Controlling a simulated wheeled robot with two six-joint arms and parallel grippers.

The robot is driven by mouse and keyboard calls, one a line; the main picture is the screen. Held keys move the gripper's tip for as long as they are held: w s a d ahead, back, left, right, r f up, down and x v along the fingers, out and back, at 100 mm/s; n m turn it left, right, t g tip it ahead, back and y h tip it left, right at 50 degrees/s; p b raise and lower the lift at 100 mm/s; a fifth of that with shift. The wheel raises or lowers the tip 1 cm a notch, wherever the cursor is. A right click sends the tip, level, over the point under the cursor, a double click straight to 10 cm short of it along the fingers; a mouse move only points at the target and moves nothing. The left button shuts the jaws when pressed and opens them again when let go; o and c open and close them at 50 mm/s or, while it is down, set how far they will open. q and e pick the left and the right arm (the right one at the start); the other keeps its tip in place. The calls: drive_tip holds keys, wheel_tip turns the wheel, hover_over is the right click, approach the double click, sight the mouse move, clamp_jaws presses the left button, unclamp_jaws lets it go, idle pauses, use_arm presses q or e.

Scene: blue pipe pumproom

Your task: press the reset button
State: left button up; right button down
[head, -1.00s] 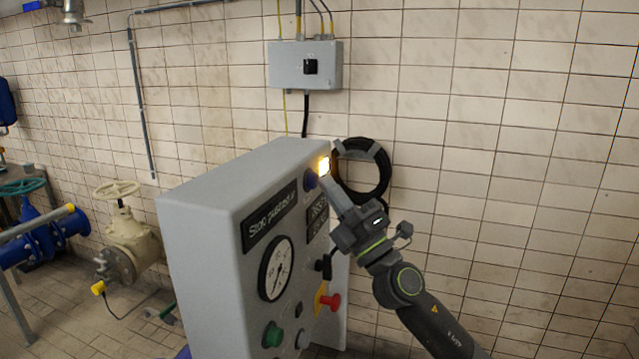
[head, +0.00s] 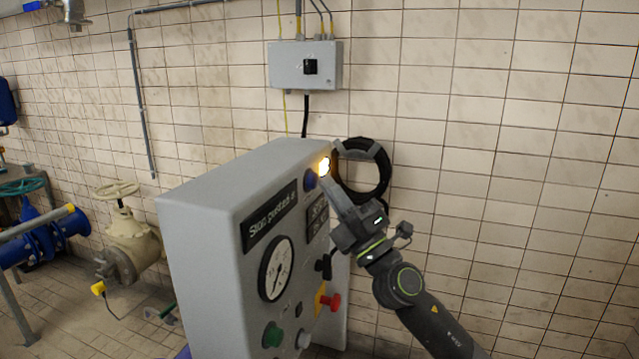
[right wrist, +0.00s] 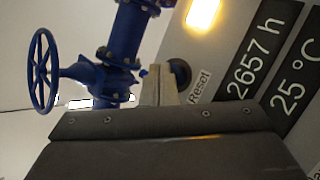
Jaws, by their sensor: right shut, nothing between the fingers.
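The reset button (head: 310,182) is a blue round knob high on the face of the grey control cabinet (head: 205,235), just below a lit yellow-white lamp (head: 324,165). In the right wrist view the button (right wrist: 181,72) shows as a dark round collar beside the printed word "Reset", partly hidden by my fingers. My right gripper (head: 329,183) is shut and empty. Its fingertips (right wrist: 160,72) are right at the button; I cannot tell whether they touch it. My left gripper is not in view.
Lower on the cabinet face are a round gauge (head: 276,268), a green button (head: 272,335) and a red knob (head: 331,301). A black cable coil (head: 376,170) hangs on the tiled wall behind. Valves and blue pipes (head: 45,235) stand at left.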

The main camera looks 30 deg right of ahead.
drive_tip(key=shift+w+a, duration=0.35)
idle(0.3)
drive_tip(key=shift+s+d, duration=0.3)
drive_tip(key=shift+s, duration=0.05)
drive_tip(key=s+d+b, duration=0.2)
drive_tip(key=b, duration=0.2)
drive_tip(key=s+d+b, duration=0.1)
drive_tip(key=s+b, duration=0.1)
drive_tip(key=b, duration=0.1)
drive_tip(key=shift+s+d+b, duration=0.25)
drive_tip(key=shift+d+b, duration=0.15)
